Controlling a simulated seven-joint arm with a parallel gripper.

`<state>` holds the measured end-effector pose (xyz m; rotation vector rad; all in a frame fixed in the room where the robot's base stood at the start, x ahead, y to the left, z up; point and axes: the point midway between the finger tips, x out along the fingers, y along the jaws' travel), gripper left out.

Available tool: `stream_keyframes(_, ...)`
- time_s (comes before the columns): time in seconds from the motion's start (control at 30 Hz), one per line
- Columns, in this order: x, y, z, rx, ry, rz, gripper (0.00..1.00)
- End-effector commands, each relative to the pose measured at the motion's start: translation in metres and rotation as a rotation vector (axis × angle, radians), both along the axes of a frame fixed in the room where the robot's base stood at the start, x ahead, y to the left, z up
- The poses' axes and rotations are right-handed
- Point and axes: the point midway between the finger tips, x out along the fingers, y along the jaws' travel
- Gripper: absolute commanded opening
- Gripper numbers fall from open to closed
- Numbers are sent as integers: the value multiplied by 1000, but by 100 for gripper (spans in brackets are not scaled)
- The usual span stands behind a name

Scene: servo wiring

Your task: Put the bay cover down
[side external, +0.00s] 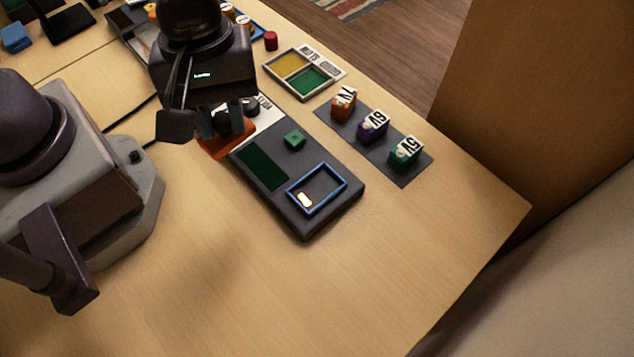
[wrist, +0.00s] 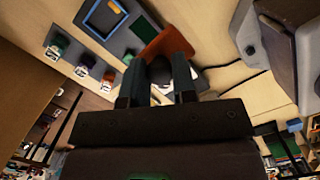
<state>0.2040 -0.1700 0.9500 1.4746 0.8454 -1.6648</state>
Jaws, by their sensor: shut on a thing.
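My gripper (side external: 226,120) is shut on the dark knob of the orange bay cover (side external: 214,149), at the far left end of the dark grey servo board (side external: 305,225). In the wrist view the cover (wrist: 166,44) shows beyond my gripper (wrist: 158,84), with the dark knob between the fingers. My gripper hides part of the cover; I cannot tell whether it touches the surface below. The board has a blue-framed bay (side external: 289,196) with a small pale yellow piece (side external: 305,200) inside, a dark green panel (side external: 262,166) and a green block (side external: 295,139).
Three labelled blocks, orange (side external: 343,106), purple (side external: 373,126) and green (side external: 405,152), stand on a dark strip (side external: 413,172) to the right. A tray with yellow and green compartments (side external: 318,97) and a red cylinder (side external: 271,41) lie behind. The front tabletop (side external: 250,290) is clear.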

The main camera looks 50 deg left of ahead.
Motion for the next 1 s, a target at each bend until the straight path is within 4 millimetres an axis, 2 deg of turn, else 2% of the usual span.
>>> stream_keyframes(0.1,-19,17,-3,0,0,-23,2)
stream_keyframes(0.23,-23,18,-9,0,2,-53,2)
stream_keyframes(0.37,-7,5,-19,3,5,-64,2)
stream_keyframes(0.67,48,-41,-52,2,4,-64,2)
stream_keyframes(0.8,62,-53,-78,2,4,-64,2)
stream_keyframes(1.0,76,-64,-98,0,2,-64,2)
